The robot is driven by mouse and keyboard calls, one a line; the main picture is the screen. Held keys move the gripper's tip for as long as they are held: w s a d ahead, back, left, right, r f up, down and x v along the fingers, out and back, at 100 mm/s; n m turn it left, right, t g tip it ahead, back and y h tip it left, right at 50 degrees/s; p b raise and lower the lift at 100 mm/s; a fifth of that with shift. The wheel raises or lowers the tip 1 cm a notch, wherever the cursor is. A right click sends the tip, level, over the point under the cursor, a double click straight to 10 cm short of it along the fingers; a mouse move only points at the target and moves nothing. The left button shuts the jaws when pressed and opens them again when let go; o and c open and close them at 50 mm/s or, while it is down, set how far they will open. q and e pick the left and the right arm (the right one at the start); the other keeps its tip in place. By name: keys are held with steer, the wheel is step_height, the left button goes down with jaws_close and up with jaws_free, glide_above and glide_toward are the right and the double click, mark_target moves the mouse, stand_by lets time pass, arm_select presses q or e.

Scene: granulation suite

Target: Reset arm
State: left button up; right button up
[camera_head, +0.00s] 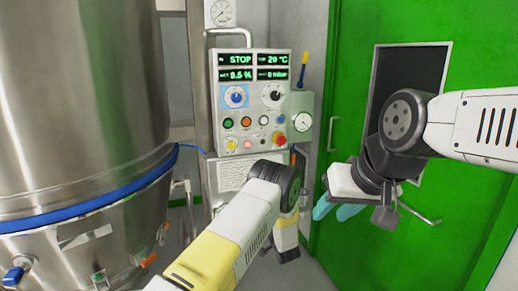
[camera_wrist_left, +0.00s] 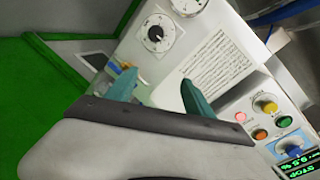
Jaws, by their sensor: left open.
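My left arm (camera_head: 231,231) reaches up from the bottom centre in the head view toward the control panel (camera_head: 252,103). Its wrist hides the left gripper's fingers there. In the left wrist view my left gripper (camera_wrist_left: 160,92) shows two teal fingers spread apart with nothing between them. The panel shows tilted behind them. My right arm (camera_head: 483,126) comes in from the right. My right gripper (camera_head: 336,210) points down to the left in front of the green door (camera_head: 358,22), its teal fingers apart and empty.
A large steel vessel (camera_head: 75,95) with a blue band fills the left side. The panel has lit displays, knobs and coloured buttons, with a printed sheet (camera_head: 236,173) below. A small grey box with a gauge (camera_head: 302,122) is beside it. The door has a dark window (camera_head: 421,72).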

arm_select(q)
steer(key=s+a+r+n+g+h, duration=0.2)
steer(key=r+h, duration=0.1)
steer(key=r, duration=1)
steer(key=s+a+r+n+g+h, duration=0.1)
steer(key=a+r+n+h, duration=0.15)
steer(key=r, duration=0.95)
steer(key=s+a+r+n+g+h, duration=0.2)
steer(key=s+a+r, duration=0.2)
steer(key=s+r, duration=0.8)
steer(key=s+a+g, duration=0.1)
steer(key=s+a, duration=0.2)
steer(key=s, duration=0.7)
steer(key=s+a+n+g+y, duration=0.1)
steer(key=s+a, duration=0.2)
steer(key=s, duration=0.7)
steer(key=s+a+n+g, duration=0.1)
steer(key=s+a+g, duration=0.1)
steer(key=s, duration=0.8)
steer(key=shift+a+f, duration=0.4)
steer(key=shift+a, duration=0.05)
steer(key=shift+n+y, duration=0.25)
arm_select(e)
steer(key=shift+o, duration=0.4)
